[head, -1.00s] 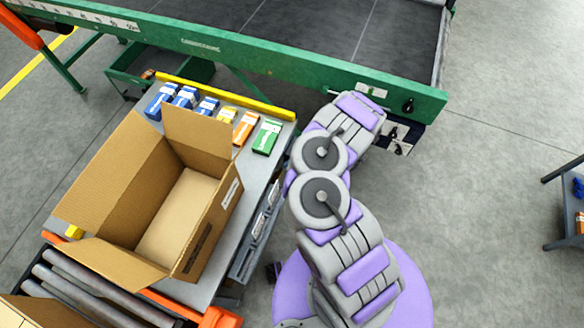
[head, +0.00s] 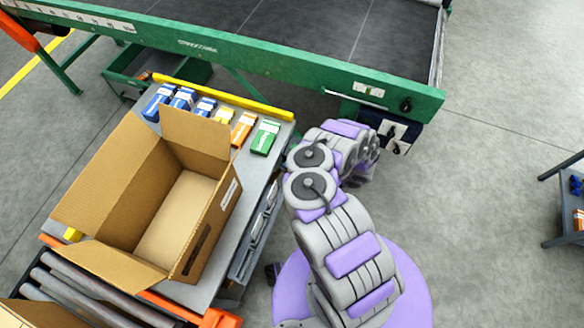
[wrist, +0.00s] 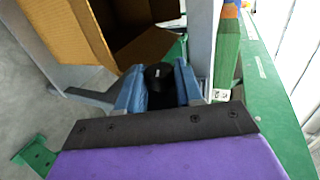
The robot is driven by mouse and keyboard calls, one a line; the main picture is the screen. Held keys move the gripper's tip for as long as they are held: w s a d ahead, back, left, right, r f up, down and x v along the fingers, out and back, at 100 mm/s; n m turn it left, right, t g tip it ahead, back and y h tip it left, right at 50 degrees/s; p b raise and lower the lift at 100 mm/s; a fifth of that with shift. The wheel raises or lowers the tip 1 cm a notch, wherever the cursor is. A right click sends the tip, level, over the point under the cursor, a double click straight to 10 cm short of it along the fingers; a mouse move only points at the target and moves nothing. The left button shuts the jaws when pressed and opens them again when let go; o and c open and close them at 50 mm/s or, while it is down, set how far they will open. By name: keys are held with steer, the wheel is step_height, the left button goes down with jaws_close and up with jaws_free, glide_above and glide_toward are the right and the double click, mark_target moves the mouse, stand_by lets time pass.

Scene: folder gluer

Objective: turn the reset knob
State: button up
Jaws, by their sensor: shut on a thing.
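A black knob (wrist: 160,77) with a small white mark sits between the two blue fingers of my gripper (wrist: 160,88) in the wrist view. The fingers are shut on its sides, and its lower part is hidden. In the head view my gripper is hidden behind my own arm, below the right end of the green conveyor frame (head: 270,62). A dark knob (head: 405,104) shows on that frame end; I cannot tell if it is the one held.
An open cardboard box (head: 205,225) and several small cartons (head: 265,137) stand on a grey table left of my arm. A dark blue box with white plates (head: 396,133) hangs under the frame end. Floor at the right is clear up to a shelf (head: 562,205).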

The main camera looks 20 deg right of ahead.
steer(key=shift+s+d+f+t+y, duration=0.1)
steer(key=shift+f+t+y, duration=0.1)
steer(key=shift+t+y, duration=0.4)
steer(key=shift+s+f+t+y, duration=0.1)
steer(key=shift+f+t+y, duration=0.1)
steer(key=shift+t+y, duration=0.35)
stand_by(0.5)
steer(key=o, duration=1)
steer(key=shift+w+r, duration=0.1)
steer(key=v, duration=1.7)
steer(key=shift+d, duration=0.35)
steer(key=shift+w, duration=0.15)
